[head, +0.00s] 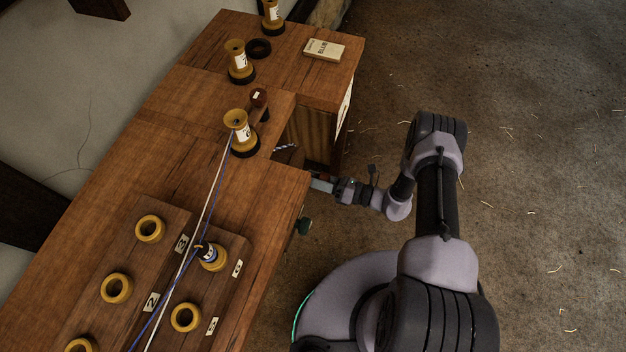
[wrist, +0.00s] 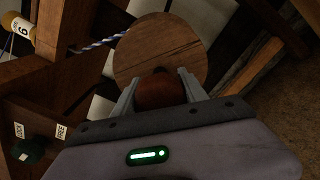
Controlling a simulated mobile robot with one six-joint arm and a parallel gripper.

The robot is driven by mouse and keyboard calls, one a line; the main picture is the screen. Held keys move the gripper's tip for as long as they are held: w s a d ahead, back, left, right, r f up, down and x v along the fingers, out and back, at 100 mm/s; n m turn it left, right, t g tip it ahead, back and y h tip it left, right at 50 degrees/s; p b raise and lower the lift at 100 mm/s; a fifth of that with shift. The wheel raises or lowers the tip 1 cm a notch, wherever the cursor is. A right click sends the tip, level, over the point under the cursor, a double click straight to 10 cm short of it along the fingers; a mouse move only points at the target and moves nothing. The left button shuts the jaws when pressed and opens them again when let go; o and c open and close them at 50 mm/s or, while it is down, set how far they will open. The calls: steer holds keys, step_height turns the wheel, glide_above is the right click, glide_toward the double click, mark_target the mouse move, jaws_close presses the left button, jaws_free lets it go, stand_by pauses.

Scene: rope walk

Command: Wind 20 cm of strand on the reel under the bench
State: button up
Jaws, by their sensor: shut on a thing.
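In the wrist view, the reel (wrist: 175,38) shows a round wooden face under the bench. My gripper (wrist: 157,82) is shut on a red-brown knob (wrist: 158,96) in front of that face, a finger on each side. A blue-and-white twisted strand (wrist: 103,43) runs from the left to the reel's edge. How much is wound is hidden. In the head view, my gripper (head: 322,185) reaches in at the right edge of the bench (head: 250,185); its tips are hidden below the top. A short piece of twisted strand (head: 286,148) shows in the bench's gap.
A green knob (wrist: 30,151) sits by LOCK and FREE labels; it also shows in the head view (head: 304,226). A yellow spool (wrist: 17,26) is at upper left. White and blue strands (head: 205,205) cross the bench top among yellow bobbins (head: 149,229). The floor right is clear.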

steer(key=m, duration=0.5)
steer(key=shift+f+b, duration=0.1)
steer(key=shift+b, duration=0.25)
steer(key=m, duration=1.1)
steer(key=shift+m, duration=2.4)
steer(key=o, duration=1.4)
steer(key=shift+c, duration=0.2)
